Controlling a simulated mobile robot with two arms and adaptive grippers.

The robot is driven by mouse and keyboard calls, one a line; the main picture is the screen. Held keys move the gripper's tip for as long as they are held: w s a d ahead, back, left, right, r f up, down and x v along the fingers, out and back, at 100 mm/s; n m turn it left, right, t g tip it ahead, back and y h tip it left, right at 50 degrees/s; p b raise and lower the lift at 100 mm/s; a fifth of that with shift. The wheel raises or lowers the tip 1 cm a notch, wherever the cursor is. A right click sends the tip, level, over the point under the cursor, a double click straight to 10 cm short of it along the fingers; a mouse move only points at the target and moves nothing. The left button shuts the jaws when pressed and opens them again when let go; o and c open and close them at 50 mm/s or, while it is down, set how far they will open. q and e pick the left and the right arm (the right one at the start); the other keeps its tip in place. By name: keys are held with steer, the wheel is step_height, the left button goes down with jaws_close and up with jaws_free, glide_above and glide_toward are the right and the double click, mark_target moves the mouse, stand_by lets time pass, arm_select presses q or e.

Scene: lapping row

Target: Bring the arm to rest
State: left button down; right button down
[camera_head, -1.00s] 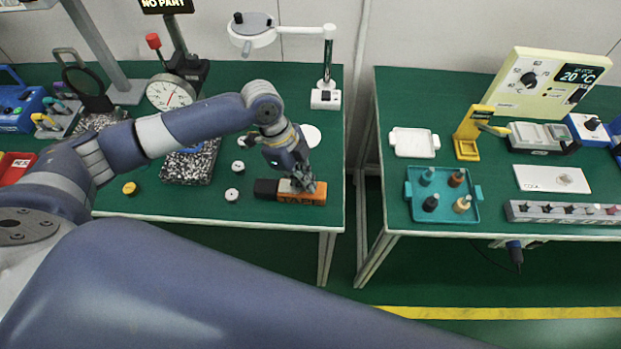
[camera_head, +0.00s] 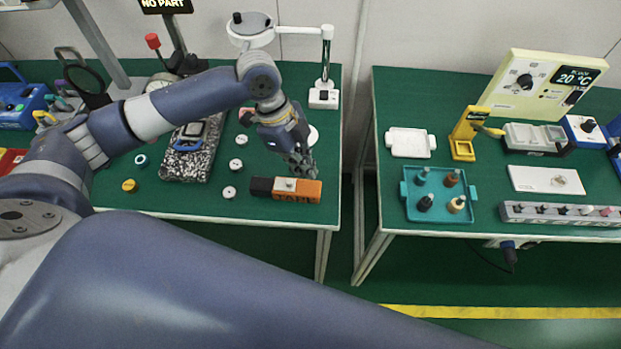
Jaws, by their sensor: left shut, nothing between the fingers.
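My left arm reaches in from the left over the left green table (camera_head: 215,205). My left gripper (camera_head: 305,171) is shut and empty. It hangs just above and behind an orange and black block (camera_head: 287,189) near the table's front right corner, with a small gap showing between them. The block's top and front face are in clear view. My right gripper is not in view.
A dark speckled plate (camera_head: 180,166) and several small round pieces (camera_head: 229,192) lie left of the gripper. A magnifier lamp (camera_head: 326,75) stands behind. Across a gap, the right table holds a teal tray (camera_head: 440,212) and a white tray (camera_head: 410,143).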

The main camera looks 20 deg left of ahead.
arm_select(q)
steer(key=s+d+f+n+t+h, duration=0.1)
steer(key=s+d+f+n+t, duration=0.25)
steer(key=s+d+n, duration=0.35)
steer(key=s+a+f+n+y, duration=0.4)
steer(key=s+a+n+y, duration=0.1)
steer(key=s+a+n, duration=0.55)
step_height(320, 180, down, 26)
steer(key=g, duration=0.1)
steer(key=s+a+f, duration=0.2)
steer(key=s+f, duration=0.6)
steer(key=s+a+f+m+g, duration=0.1)
steer(key=s+f, duration=0.7)
steer(key=s, duration=0.1)
steer(key=shift+s+a+f, duration=0.25)
steer(key=shift+a, duration=0.1)
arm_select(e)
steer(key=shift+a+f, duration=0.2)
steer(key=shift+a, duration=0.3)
